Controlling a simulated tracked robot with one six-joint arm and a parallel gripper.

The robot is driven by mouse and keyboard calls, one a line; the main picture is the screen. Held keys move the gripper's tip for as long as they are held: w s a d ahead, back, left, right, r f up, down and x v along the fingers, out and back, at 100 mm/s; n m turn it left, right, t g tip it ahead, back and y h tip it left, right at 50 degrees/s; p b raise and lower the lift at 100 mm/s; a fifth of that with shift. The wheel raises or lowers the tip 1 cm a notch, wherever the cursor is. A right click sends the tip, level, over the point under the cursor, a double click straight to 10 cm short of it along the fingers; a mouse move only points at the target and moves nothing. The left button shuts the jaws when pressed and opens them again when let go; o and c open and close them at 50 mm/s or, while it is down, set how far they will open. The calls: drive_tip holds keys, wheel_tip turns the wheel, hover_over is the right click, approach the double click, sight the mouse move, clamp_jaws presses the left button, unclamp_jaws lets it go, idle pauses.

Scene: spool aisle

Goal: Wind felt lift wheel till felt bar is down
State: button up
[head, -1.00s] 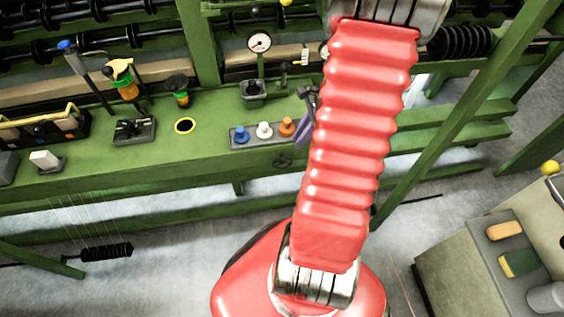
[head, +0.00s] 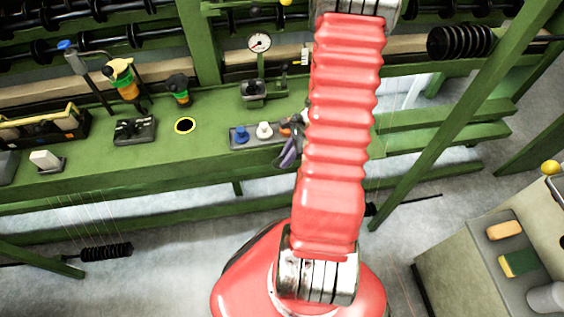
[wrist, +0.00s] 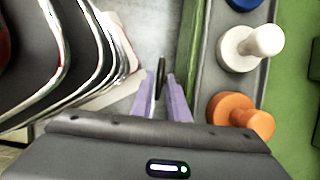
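A dark wheel (wrist: 161,74), which I take for the felt lift wheel, shows nearly edge-on in the wrist view. It lies between and just beyond my gripper's two purple fingertips. The fingers (wrist: 162,90) stand apart with a gap on each side of the wheel, so my gripper is open. In the head view my gripper (head: 288,155) is at the front edge of the green bench and hides the wheel. A long beige bar (head: 160,76) runs behind the bench; I cannot tell whether it is the felt bar or how high it sits.
A grey strip with blue (head: 241,134), white (head: 265,130) and orange (wrist: 240,117) knobs is close beside my gripper. A round dial (head: 259,43) stands behind it. A green diagonal post (head: 450,120) rises at right, and a grey cabinet (head: 460,270) stands at lower right.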

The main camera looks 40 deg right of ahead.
drive_tip(key=shift+x, duration=1.3)
drive_tip(key=shift+c, duration=0.6)
clamp_jaws()
drive_tip(key=shift+w+r+h, duration=0.1)
drive_tip(key=shift+w+h, duration=0.05)
drive_tip(key=shift+h, duration=0.25)
drive_tip(key=shift+g+h, duration=0.4)
drive_tip(key=shift+g, duration=0.1)
drive_tip(key=shift+g+h, duration=0.6)
drive_tip(key=shift+h, duration=0.3)
drive_tip(key=shift+w+d+h, duration=0.1)
drive_tip(key=shift+h, duration=0.2)
